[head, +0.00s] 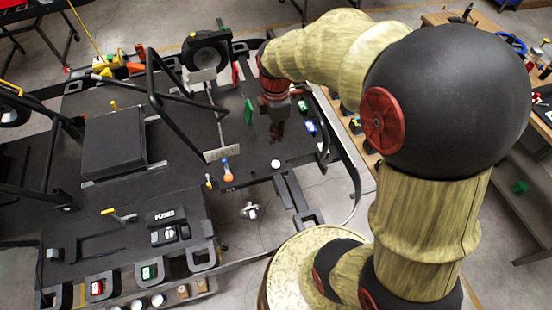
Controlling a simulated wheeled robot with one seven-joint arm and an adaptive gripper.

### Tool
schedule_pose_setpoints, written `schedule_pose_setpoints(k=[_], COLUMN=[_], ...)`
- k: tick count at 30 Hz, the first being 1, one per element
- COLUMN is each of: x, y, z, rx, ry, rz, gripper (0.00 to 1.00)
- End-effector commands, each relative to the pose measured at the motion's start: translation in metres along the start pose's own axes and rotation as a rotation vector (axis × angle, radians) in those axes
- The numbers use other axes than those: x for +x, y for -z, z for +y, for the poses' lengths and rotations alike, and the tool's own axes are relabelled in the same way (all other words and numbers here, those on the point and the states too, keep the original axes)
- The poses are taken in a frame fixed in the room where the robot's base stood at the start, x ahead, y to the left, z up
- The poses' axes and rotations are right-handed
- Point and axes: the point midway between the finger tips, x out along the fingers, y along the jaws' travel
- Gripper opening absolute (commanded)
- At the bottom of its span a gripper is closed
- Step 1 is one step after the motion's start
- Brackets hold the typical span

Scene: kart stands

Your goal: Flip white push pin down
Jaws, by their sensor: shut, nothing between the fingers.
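A small white round knob (275,163), which looks like the white push pin, sits on the black kart plate near its edge, at the middle of the head view. It is too small to tell which way it is tilted. My gripper (277,137) points down just behind the knob in the picture, dark against the black plate. Its fingers look shut and empty. I cannot tell how high the fingertips are above the plate, and they appear apart from the knob.
An orange and blue pin (227,172) stands left of the knob. Black frame tubes (155,85) rise at the left. A wooden workbench (440,19) stands at the right.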

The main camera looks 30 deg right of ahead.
Motion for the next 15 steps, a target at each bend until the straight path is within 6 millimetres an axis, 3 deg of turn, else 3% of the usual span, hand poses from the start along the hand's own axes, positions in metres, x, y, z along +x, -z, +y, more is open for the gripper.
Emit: schedule_pose_setpoints(k=[11, 15], x=[0.001, 0.011], y=[0.000, 0.000], z=[0.000, -0.001], rx=[-0.008, -0.007], ry=[0.000, 0.002], rz=[0.000, 0.000], gripper=[0.00, 0.00])
